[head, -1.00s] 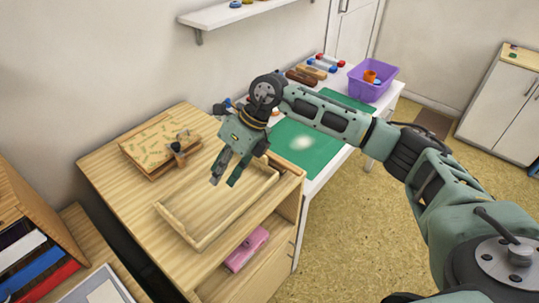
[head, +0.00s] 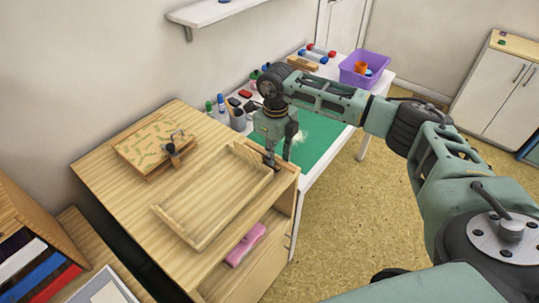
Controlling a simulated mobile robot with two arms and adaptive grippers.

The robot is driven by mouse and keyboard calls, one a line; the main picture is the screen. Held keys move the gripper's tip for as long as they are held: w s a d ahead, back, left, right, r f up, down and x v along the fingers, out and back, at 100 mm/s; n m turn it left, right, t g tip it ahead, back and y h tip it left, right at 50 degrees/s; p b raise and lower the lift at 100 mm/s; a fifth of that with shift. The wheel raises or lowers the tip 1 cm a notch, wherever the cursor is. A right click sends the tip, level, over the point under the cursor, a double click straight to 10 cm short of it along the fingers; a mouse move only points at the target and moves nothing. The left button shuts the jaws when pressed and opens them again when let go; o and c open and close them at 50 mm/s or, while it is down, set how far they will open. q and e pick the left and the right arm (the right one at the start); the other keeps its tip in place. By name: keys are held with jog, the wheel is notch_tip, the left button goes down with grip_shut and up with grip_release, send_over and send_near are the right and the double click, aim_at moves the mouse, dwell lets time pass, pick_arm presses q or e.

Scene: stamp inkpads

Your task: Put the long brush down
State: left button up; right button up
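My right gripper (head: 279,159) points down by the right end of a shallow wooden tray (head: 215,195) on the wooden cabinet top. Its two fingers look apart, and I see nothing between them. I cannot make out a long brush for sure; my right arm covers part of the white table behind it. The tray looks empty. My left gripper is not in view.
A board with a clamp (head: 150,143) lies on the cabinet (head: 110,185). The white table behind holds a green mat (head: 318,140), bottles (head: 222,104), a wooden block (head: 302,62) and a purple bin (head: 366,70). A pink object (head: 245,245) lies on the cabinet's lower shelf.

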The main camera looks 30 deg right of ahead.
jog(key=shift+f, duration=0.25)
grip_shut()
dwell(0.5)
